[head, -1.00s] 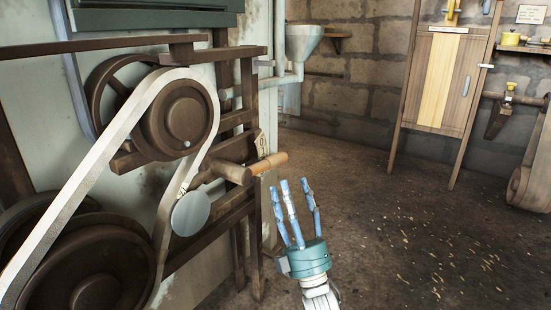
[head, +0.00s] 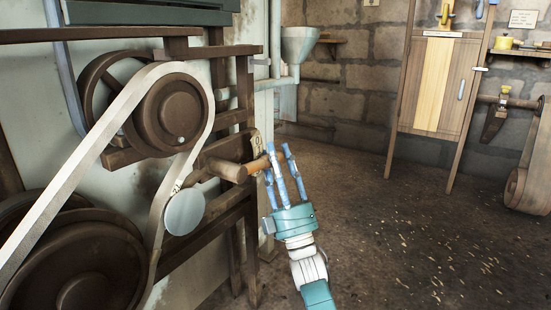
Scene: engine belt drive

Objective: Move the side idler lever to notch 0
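The side idler lever has an orange-brown wooden handle (head: 257,164) that sticks out to the right from a brown hub on the belt frame. The grey idler disc (head: 185,212) sits beside the pale belt (head: 163,200), below the upper pulley. A small notch plate (head: 256,141) stands behind the handle; its marks are partly hidden and too small to read now. My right gripper (head: 279,151) is at the handle's outer end, its blue fingers extended, apart and overlapping the handle in the picture. I cannot tell whether they touch it. My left gripper is out of view.
The upper pulley (head: 172,115) and large lower pulley (head: 85,270) carry the belt on the left. The wooden frame (head: 245,95) stands close behind the lever. A wooden cabinet (head: 437,85) stands at the back right. The floor to the right is clear apart from scattered chips.

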